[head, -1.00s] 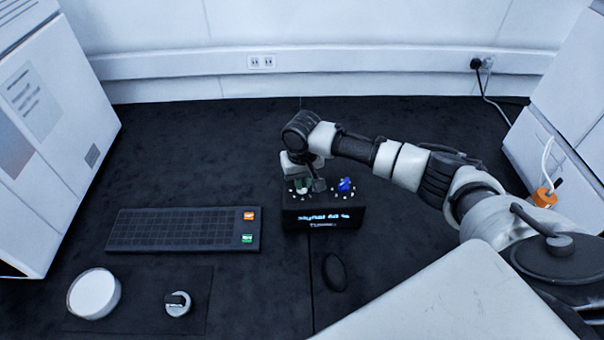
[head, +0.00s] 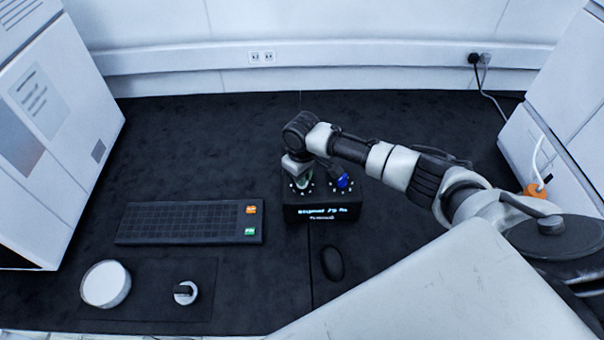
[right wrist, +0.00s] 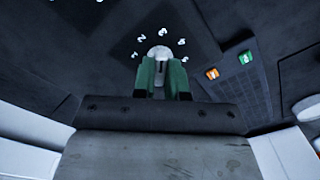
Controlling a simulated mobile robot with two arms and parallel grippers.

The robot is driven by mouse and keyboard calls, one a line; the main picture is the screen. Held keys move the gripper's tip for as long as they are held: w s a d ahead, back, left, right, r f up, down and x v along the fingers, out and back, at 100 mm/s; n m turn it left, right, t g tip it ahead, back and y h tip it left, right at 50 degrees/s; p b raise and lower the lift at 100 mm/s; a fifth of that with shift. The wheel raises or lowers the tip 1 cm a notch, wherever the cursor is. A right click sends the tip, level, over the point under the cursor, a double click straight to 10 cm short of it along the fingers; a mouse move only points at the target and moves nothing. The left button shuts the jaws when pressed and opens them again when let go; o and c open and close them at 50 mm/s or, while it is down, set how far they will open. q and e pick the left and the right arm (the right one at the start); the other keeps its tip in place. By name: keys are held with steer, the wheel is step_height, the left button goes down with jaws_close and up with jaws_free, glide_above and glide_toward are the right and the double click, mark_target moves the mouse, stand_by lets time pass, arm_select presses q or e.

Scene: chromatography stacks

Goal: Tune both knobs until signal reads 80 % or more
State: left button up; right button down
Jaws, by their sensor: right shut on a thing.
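The black knob box (head: 350,198) stands mid-bench with a lit display (head: 325,211) on its front. The blurred text looks like "Signal 79 %", with a smaller line below. The blue knob (head: 342,181) is on the right of the box top. My right gripper (head: 302,183) is over the left side of the box top. In the right wrist view its green fingertips are shut on a pale grey knob (right wrist: 159,53) with white numbers around it. In the head view that knob is mostly hidden by my gripper. My left gripper is not in view.
A black keyboard-like panel (head: 180,224) with orange and green keys lies left of the box. A black mouse (head: 332,262) is in front. A white round dish (head: 105,284) and a small round knob-like item (head: 185,292) are at front left. The bench behind is clear.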

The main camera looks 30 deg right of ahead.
stand_by(0.3)
steer(key=c, duration=1.2)
jaws_free()
steer(key=shift+o, duration=0.2)
steer(key=shift+r, duration=0.1)
step_height(320, 180, up, 11)
steer(key=b, duration=0.1)
steer(key=shift+f, duration=0.2)
